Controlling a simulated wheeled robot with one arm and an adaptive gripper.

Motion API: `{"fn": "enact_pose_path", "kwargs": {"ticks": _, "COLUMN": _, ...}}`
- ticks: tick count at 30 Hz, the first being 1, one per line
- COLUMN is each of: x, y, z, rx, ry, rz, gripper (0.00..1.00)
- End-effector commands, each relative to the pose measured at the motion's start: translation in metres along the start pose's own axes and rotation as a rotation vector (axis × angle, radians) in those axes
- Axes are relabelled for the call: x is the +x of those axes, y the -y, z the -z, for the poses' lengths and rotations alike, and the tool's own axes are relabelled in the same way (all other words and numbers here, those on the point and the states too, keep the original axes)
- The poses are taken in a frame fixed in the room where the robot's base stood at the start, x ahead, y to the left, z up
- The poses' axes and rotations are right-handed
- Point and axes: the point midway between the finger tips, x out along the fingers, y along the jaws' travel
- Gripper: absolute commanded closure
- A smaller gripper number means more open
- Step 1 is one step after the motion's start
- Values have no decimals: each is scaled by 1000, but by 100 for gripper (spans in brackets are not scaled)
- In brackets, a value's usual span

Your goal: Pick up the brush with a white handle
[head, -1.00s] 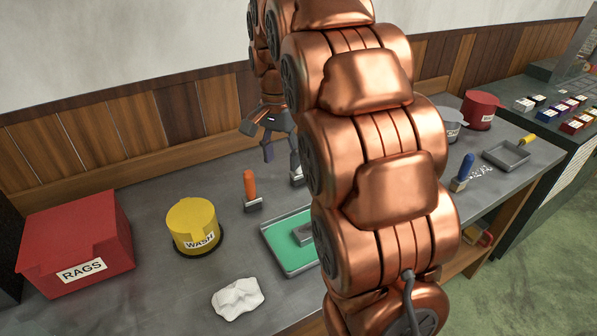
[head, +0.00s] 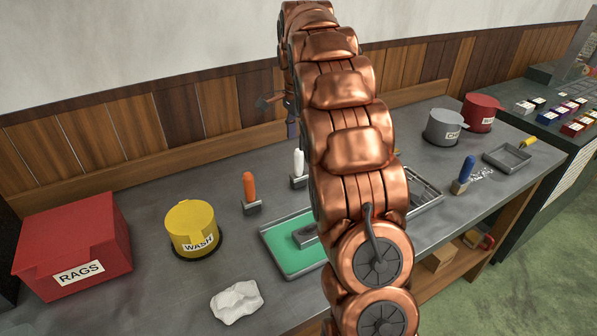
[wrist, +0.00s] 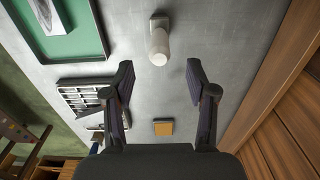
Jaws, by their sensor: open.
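The brush with a white handle (head: 299,164) stands upright on the bench behind the green-lined tray, just left of my arm in the head view. In the wrist view the white handle (wrist: 159,46) shows ahead of my gripper (wrist: 160,78), centred between the fingertips and a little beyond them. My gripper is open and empty. In the head view it is mostly hidden behind my arm; a dark part of it shows near the back wall.
An orange-handled brush (head: 250,188) stands left of the white one. A green-lined tray (head: 272,264), yellow WASH pot (head: 192,225), red RAGS box (head: 75,240) and white cloth (head: 237,301) share the bench. A blue-handled brush (head: 465,172) stands at right. A small tan block (wrist: 163,128) lies beneath my gripper.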

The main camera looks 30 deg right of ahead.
Motion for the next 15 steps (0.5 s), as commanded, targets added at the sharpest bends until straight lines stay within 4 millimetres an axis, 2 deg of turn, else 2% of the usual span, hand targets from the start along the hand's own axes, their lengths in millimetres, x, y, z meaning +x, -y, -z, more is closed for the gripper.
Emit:
{"fn": "enact_pose_path", "kwargs": {"ticks": 10, "x": 15, "y": -1, "z": 0, "rx": 0, "ry": 1, "rz": -3, "gripper": 43}}
{"fn": "enact_pose_path", "kwargs": {"ticks": 15, "x": 30, "y": -1, "z": 0, "rx": 1, "ry": 2, "rz": -3, "gripper": 43}}
